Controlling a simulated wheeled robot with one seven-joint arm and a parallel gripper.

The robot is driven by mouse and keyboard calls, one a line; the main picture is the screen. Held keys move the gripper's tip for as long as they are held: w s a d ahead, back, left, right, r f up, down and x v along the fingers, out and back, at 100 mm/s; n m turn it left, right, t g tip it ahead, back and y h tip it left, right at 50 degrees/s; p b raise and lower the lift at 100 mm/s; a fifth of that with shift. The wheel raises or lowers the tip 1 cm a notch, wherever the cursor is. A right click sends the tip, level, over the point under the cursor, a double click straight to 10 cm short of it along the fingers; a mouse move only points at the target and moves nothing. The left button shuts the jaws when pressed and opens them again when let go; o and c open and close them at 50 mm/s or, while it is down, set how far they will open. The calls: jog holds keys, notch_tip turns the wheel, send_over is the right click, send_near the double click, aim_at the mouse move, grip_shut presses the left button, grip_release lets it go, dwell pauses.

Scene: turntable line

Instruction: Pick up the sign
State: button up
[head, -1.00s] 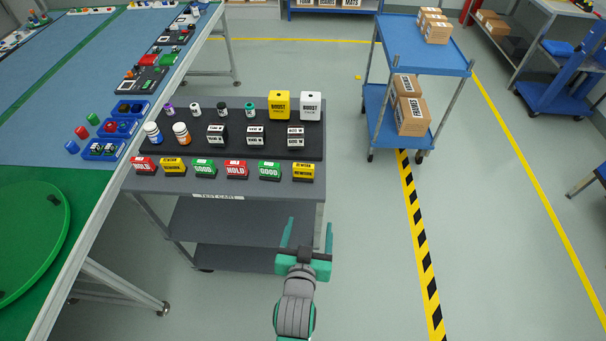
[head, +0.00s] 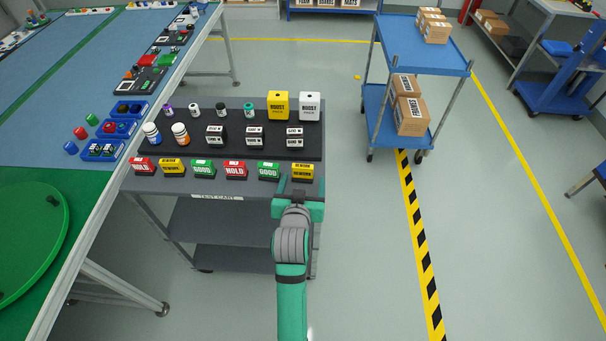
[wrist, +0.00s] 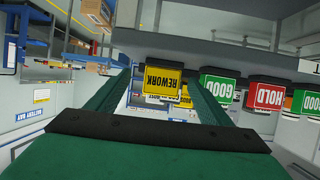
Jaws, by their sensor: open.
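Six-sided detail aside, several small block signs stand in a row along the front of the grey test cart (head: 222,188). The rightmost is a yellow REWORK sign (head: 302,172). My gripper (head: 300,187) is open and empty just in front of it. In the wrist view the yellow sign (wrist: 160,82) appears upside down, framed between my two fingers. I cannot tell whether the fingertips reach past its front face. A green GOOD sign (head: 268,171) stands just left of it, then a red HOLD sign (head: 235,170), another GOOD, another REWORK and another HOLD.
Behind the signs, a black tray (head: 315,150) holds bottles, small boxes and a yellow BOOST box (head: 278,105). A blue cart (head: 452,62) with cartons stands to the right. A long workbench with a green turntable (head: 30,240) is at left. The floor right of the test cart is clear.

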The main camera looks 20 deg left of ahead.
aim_at(302, 175)
jog(key=shift+a+x, duration=0.15)
jog(key=shift+x, duration=1.15)
jog(key=shift+a+x, duration=0.1)
jog(key=shift+x, duration=1.2)
jog(key=shift+r, duration=0.25)
jog(key=c, duration=1.2)
